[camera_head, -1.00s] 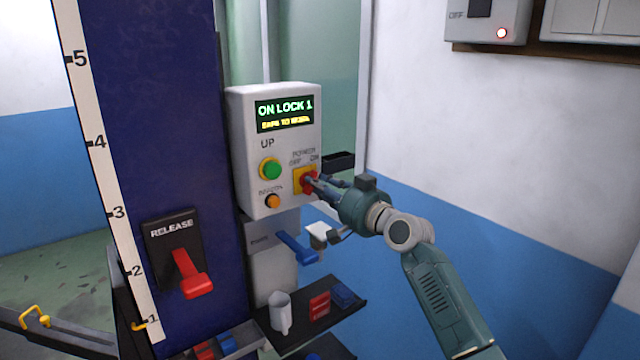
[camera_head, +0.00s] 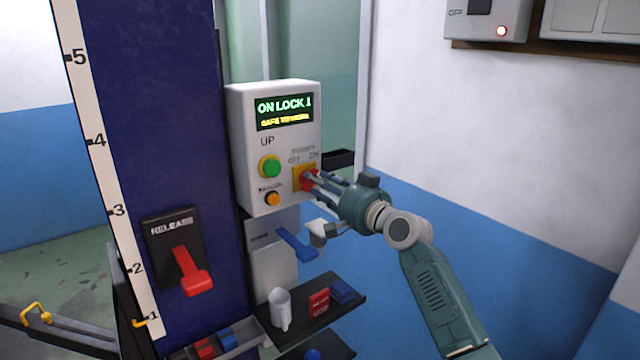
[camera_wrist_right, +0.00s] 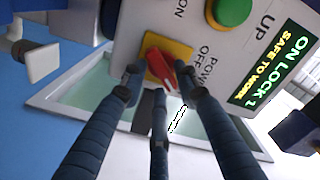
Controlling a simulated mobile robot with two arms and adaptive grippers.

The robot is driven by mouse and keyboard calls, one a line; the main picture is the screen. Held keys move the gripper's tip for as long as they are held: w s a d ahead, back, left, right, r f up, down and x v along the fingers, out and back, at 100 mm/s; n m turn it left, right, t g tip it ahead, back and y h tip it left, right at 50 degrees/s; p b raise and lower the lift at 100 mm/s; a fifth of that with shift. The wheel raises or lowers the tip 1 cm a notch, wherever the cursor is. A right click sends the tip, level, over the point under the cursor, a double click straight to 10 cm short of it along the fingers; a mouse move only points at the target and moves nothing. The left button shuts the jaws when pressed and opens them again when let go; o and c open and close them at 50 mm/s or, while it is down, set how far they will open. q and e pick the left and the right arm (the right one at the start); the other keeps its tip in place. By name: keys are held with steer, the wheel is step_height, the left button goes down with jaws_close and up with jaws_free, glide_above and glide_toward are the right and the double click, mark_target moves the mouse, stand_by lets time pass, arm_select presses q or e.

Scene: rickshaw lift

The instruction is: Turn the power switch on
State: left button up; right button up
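The power switch is a red knob (camera_head: 308,178) on a yellow plate, low on the right of the grey control box (camera_head: 245,150). OFF and ON labels sit above it at left and right. In the right wrist view the red knob (camera_wrist_right: 158,66) lies slanted, its lower end on the OFF side; I cannot tell its exact setting. My right gripper (camera_head: 318,184) is at the knob. In the wrist view its fingers (camera_wrist_right: 160,82) are spread around the knob, with gaps visible beside it; contact is unclear. My left gripper is not in view.
A green button (camera_head: 270,167) and an orange button (camera_head: 272,199) are left of the switch. A red release lever (camera_head: 189,271) is on the blue column. The display reads ON LOCK 1.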

stand_by(0.3)
steer(key=v, duration=1.2)
